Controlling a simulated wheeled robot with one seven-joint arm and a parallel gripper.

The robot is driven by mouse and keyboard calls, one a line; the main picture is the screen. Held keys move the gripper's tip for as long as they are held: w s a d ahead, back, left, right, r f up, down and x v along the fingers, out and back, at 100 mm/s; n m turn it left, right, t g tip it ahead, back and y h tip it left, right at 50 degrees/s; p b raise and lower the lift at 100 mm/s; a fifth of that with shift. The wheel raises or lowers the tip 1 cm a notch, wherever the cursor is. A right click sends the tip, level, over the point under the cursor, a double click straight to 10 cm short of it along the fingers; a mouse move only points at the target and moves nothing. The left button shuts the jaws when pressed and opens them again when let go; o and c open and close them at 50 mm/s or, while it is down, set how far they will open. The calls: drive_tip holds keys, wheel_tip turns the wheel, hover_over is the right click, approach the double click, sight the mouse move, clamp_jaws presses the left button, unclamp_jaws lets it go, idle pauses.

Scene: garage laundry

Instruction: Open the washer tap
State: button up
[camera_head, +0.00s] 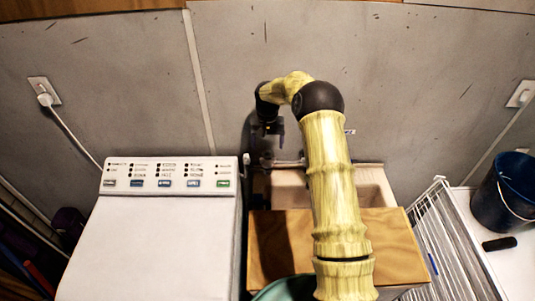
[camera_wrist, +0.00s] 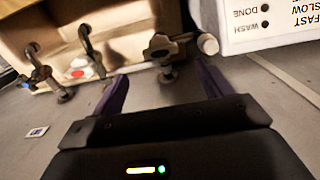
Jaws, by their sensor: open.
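A dark wall tap (camera_wrist: 165,50) with a pale round end to its side shows in the wrist view, close to the washing machine's panel; I take it as the washer tap. It lies just beyond and between my fingertips, with no clear contact. My gripper (camera_wrist: 163,85) is open and empty, its two purple fingers spread apart. In the head view my gripper (camera_head: 270,128) hangs near the wall above the gap between washing machine (camera_head: 150,235) and sink. The tap is small and partly in shadow there, so its handle's position cannot be told.
Other dark tap fittings (camera_wrist: 85,45) with a red-marked part stand beside it at the sink. The sink (camera_head: 290,192) has a wooden board (camera_head: 390,240) in front. A white rack (camera_head: 445,240) and blue bucket (camera_head: 505,192) stand at the right.

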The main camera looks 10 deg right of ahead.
sight(268, 162)
wheel_tip(268, 162, down, 8)
drive_tip(key=p, duration=0.2)
drive_tip(key=shift+r+p, duration=0.2)
drive_tip(key=shift+p, duration=0.15)
drive_tip(key=c, duration=1)
